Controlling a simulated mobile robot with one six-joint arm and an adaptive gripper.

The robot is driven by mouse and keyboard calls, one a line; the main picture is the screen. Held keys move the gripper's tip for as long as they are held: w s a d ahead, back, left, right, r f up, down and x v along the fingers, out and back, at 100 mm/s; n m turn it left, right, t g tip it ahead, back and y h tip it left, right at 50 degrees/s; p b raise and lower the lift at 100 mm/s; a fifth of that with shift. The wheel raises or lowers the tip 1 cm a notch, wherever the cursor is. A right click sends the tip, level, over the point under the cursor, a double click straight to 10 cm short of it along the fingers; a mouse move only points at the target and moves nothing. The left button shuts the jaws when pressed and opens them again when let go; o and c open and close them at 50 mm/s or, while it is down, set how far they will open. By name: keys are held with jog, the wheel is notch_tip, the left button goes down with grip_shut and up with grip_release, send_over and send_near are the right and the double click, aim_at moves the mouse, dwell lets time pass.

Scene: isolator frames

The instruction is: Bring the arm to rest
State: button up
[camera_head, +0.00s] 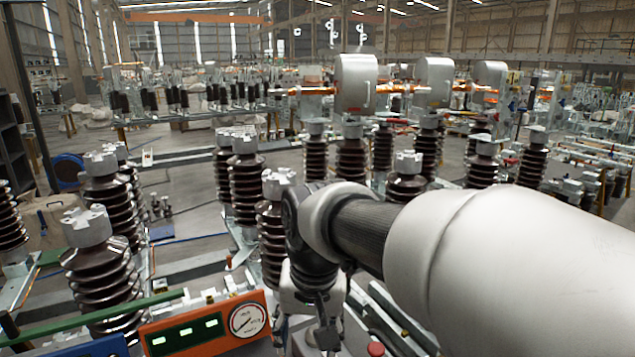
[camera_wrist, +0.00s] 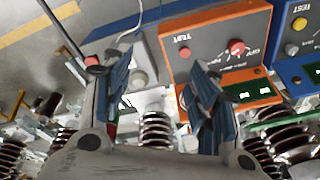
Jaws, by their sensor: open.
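My arm reaches in from the right in the head view, and its wrist bends down at the middle. My gripper (camera_wrist: 160,70) shows in the wrist view with its two blue-grey fingers spread wide and nothing between them. In the head view it is partly hidden at the bottom edge, below the wrist. The orange test box (camera_head: 190,347) with a round gauge and green displays stands left of my gripper. It also shows in the wrist view (camera_wrist: 240,75), beyond the fingers and partly behind the right one; whether they touch cannot be told.
A blue box (camera_head: 95,348) stands beside the orange one. Brown ribbed insulators (camera_head: 100,275) stand close around my arm on metal frames, at left and behind the wrist. Grey cylinders (camera_head: 355,85) with copper bars sit on the farther insulators. Some floor (camera_head: 195,205) is clear at left.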

jog(key=s+d+f+t+b, duration=0.1)
jog(key=s+d+f+b, duration=0.1)
jog(key=s+d, duration=0.6)
jog(key=s+d+f+t+b, duration=0.1)
jog(key=s+d+f, duration=0.4)
jog(key=s, duration=0.5)
jog(key=d+b, duration=0.1)
jog(key=d, duration=0.1)
jog(key=shift+d+f+t+h+b, duration=0.15)
jog(key=shift+d+t+h+b, duration=0.15)
jog(key=shift+d+h, duration=0.1)
jog(key=shift+c, duration=0.5)
